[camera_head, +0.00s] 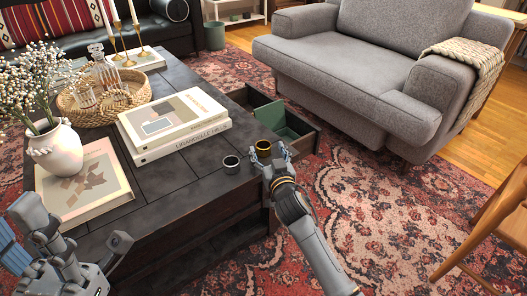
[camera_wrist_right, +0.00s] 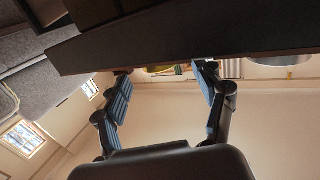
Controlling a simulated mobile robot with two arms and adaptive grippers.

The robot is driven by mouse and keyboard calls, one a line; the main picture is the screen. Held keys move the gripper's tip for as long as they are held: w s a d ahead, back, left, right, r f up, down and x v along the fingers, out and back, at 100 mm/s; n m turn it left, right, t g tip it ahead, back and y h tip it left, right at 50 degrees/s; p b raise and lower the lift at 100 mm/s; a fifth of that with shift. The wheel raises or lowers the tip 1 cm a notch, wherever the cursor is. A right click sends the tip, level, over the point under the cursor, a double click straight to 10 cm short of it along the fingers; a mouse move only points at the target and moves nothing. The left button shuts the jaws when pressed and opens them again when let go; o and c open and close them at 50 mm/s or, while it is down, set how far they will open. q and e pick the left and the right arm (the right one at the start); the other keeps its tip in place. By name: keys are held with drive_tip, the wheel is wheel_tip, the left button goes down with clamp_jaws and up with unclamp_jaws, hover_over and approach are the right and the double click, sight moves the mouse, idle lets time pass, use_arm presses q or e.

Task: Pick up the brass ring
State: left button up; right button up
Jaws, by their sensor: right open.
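The brass ring (camera_head: 263,147) stands at the near right corner of the dark coffee table (camera_head: 196,194), with a dark opening. My right gripper (camera_head: 269,158) is open at that corner, its fingers close around or just in front of the ring; contact cannot be told. In the right wrist view, which is upside down, a yellowish piece (camera_wrist_right: 160,69) that looks like the ring shows between the open fingertips, partly hidden by the table edge. My left gripper (camera_head: 76,233) is open and empty at the lower left, near the table's front edge.
A grey ring (camera_head: 231,163) stands just left of the brass one. Stacked books (camera_head: 174,125), a wicker tray (camera_head: 75,113) and a flower vase (camera_head: 54,150) occupy the table. An open drawer (camera_head: 308,139) juts out behind the gripper.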

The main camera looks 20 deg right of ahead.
sight(264, 145)
drive_tip(key=shift+w+f+b, duration=0.15)
drive_tip(key=shift+w+b, duration=0.25)
drive_tip(key=shift+w, duration=0.6)
drive_tip(key=shift+w+f+b, duration=0.15)
drive_tip(key=shift+w+b, duration=0.2)
drive_tip(key=shift+w, duration=0.6)
drive_tip(key=shift+c, duration=0.4)
drive_tip(key=c, duration=1.2)
